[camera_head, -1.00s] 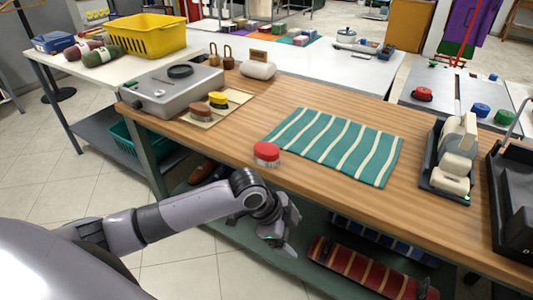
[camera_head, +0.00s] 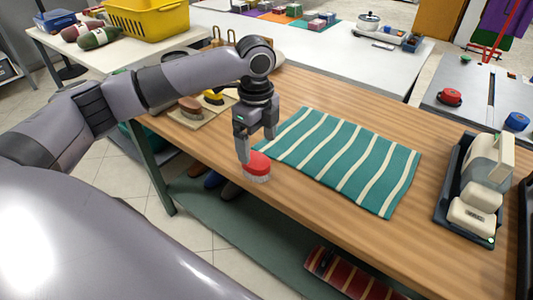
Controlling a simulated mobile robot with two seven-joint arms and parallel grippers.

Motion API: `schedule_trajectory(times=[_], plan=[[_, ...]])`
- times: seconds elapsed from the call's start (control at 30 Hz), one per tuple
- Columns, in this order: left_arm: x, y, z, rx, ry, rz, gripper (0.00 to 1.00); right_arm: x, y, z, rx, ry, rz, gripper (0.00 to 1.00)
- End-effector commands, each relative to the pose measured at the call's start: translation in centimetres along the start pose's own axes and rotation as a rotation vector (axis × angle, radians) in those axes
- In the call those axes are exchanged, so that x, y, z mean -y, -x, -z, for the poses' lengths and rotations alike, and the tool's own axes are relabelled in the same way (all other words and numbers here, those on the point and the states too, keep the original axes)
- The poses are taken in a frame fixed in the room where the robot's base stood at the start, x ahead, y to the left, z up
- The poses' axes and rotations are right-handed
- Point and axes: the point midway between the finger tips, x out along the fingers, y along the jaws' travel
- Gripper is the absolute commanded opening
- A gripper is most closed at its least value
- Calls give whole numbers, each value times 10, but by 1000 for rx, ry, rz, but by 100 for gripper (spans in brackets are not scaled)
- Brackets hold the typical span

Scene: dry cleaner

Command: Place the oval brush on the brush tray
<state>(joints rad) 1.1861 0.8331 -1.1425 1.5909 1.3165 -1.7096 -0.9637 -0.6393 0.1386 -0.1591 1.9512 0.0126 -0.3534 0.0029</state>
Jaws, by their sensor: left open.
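The oval brush (camera_head: 257,167) has a red top and pale bristles. It stands on the wooden table near its front edge, left of the striped cloth. My left gripper (camera_head: 256,148) points down at the brush from above, open, with one finger in front of the red top's left side. I cannot tell whether the fingers touch it. The brush tray (camera_head: 186,121) is a flat beige tray on the table's left part, holding a brown brush (camera_head: 190,105) and a yellow brush (camera_head: 213,97). My left arm hides part of the area behind the tray. My right gripper is out of view.
A green and cream striped cloth (camera_head: 345,155) lies right of the brush. A dark tray (camera_head: 452,214) with pale blocks stands at the table's right. Bare wood lies between the brush and the brush tray. A shelf (camera_head: 215,213) runs below the table.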

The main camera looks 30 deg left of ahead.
Motion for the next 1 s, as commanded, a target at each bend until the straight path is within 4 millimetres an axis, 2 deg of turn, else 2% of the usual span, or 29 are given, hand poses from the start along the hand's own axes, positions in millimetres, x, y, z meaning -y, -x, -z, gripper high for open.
schedule_trajectory(times=[0.27,0.5,0.63,0.83,0.87,1.0], plan=[[0,-28,-2,1,1,-2,87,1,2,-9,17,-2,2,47],[0,-63,-5,1,1,0,87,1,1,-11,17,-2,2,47],[0,-70,-4,0,0,1,87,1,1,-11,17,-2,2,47],[0,-71,-4,0,0,1,87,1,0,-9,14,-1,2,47],[0,-71,-4,0,0,1,81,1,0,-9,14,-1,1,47],[0,-70,-4,0,0,1,35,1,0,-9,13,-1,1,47]])
